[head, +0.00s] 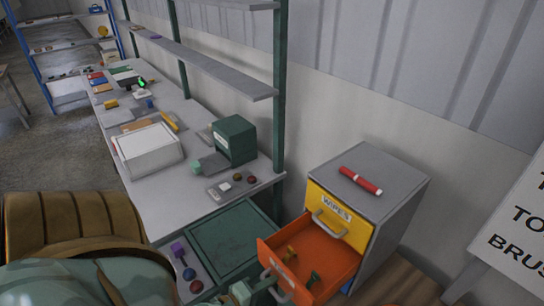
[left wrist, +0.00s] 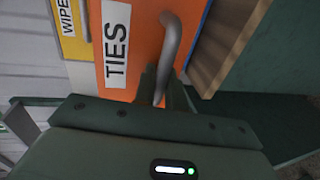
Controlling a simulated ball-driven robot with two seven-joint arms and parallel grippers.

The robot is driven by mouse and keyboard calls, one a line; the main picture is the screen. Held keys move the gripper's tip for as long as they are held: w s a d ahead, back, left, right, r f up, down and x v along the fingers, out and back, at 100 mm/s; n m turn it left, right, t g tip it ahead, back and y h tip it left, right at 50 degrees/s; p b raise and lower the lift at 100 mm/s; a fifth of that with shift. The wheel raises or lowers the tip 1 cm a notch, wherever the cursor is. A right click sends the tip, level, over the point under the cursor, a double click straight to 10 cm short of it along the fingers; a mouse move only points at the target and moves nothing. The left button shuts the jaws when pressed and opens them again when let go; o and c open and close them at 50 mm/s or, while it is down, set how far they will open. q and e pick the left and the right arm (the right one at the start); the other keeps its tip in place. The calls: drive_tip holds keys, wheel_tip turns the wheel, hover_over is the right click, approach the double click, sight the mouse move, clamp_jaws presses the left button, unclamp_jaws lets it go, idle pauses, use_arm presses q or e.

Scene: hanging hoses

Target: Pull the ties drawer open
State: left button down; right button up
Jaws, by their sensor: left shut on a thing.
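The orange ties drawer (head: 332,262) stands pulled out of the grey cabinet (head: 392,190), so its inside shows in the head view. In the left wrist view, the orange front (left wrist: 145,50) carries a white TIES label (left wrist: 116,45) and a grey bar handle (left wrist: 178,45). My left gripper (head: 266,289) is at the drawer front, and its fingers (left wrist: 163,88) are shut on the handle. My right gripper is not in view.
The yellow WIPES drawer (head: 337,216) above is shut. A red marker-like tube (head: 361,181) lies on the cabinet top. A long workbench (head: 195,178) with a green box (head: 234,139) stands left of the cabinet. A white sign (head: 520,225) is at the right.

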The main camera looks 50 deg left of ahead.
use_arm(q)
drive_tip(key=c, duration=1.8)
unclamp_jaws()
drive_tip(key=b+v, duration=0.1)
drive_tip(key=v, duration=1.5)
drive_tip(key=shift+s+a, duration=0.15)
drive_tip(key=shift+s, duration=0.05)
